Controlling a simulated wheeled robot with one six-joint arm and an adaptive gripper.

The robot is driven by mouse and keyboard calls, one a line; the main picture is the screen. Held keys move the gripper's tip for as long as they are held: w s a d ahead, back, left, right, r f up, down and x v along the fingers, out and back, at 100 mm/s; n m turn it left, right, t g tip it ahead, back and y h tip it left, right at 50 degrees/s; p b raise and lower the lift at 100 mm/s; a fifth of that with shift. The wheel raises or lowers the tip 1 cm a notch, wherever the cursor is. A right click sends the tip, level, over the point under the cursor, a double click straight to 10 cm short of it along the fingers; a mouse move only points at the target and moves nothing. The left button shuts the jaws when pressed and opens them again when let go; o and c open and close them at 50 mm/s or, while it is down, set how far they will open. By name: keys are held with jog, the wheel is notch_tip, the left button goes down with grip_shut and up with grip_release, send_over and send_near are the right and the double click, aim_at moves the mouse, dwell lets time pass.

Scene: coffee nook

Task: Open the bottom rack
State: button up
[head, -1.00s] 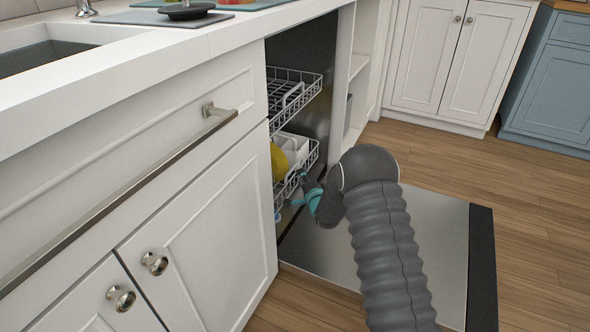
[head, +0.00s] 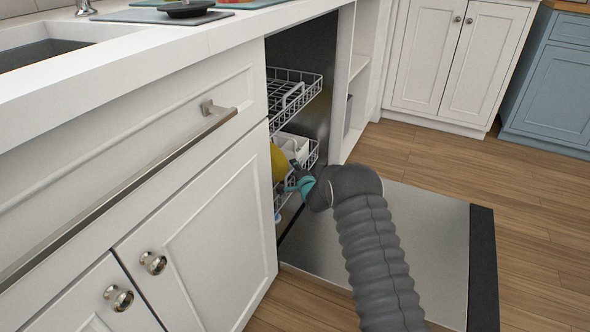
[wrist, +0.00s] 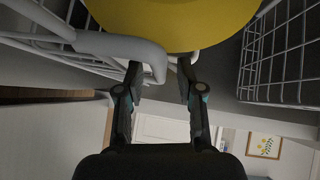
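The bottom rack (head: 297,185) is a white wire basket inside the open dishwasher, holding a yellow plate (head: 278,162) and a white piece of dishware. My gripper (head: 292,186) is at the rack's front side, partly hidden by my arm. In the wrist view, my gripper (wrist: 160,75) has its two fingers apart, with the yellow plate (wrist: 175,15) just beyond the tips. A pale thick curved piece (wrist: 120,47) reaches to the left finger; I cannot tell whether they touch. Rack wires (wrist: 285,50) show at the right.
The upper wire rack (head: 292,95) is above the bottom rack. The dishwasher door (head: 415,235) lies open and low, under my arm. White cabinets (head: 200,235) and a long handle (head: 130,185) stand at the left. Wooden floor (head: 450,160) is clear beyond the door.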

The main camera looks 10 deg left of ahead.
grip_shut()
